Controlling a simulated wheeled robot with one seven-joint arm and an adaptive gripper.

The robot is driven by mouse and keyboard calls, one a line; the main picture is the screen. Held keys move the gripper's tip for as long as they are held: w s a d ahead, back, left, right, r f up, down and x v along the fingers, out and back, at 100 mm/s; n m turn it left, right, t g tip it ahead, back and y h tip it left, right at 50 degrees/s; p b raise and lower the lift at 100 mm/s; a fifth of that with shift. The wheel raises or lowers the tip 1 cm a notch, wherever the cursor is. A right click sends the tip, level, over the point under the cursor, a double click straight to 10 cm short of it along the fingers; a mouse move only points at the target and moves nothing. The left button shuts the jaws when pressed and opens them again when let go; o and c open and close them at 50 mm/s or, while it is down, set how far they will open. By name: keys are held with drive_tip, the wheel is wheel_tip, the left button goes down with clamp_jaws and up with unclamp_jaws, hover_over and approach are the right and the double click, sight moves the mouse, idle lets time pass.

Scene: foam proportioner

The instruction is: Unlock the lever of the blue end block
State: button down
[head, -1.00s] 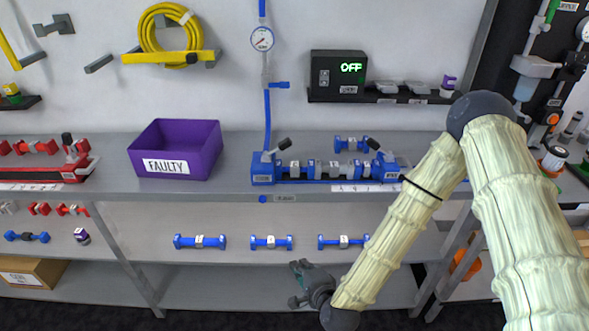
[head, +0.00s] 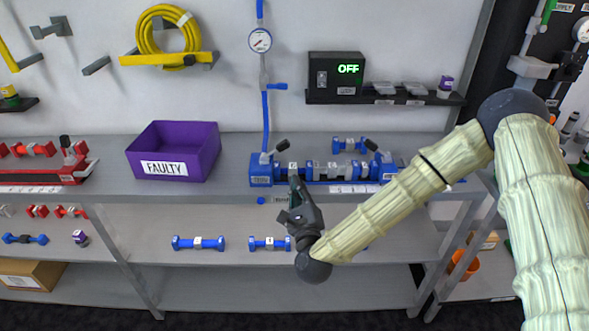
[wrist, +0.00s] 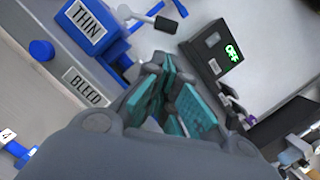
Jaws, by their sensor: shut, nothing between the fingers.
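The blue rig on the table has a blue end block (head: 261,173) at its left and another (head: 386,168) at its right. My gripper (head: 295,183) is shut and empty, in front of the rig just right of the left block, apart from the lever. Its teal finger pads (wrist: 168,95) show in the wrist view.
Blue dumbbell-shaped parts (head: 198,243) lie on the shelf below. A purple FAULTY bin (head: 205,150) stands left. A blue hose (head: 266,115) rises behind the left block.

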sight(275, 150)
drive_tip(key=p+x, duration=0.2)
drive_tip(key=x, duration=0.6)
drive_tip(key=shift+x, duration=0.85)
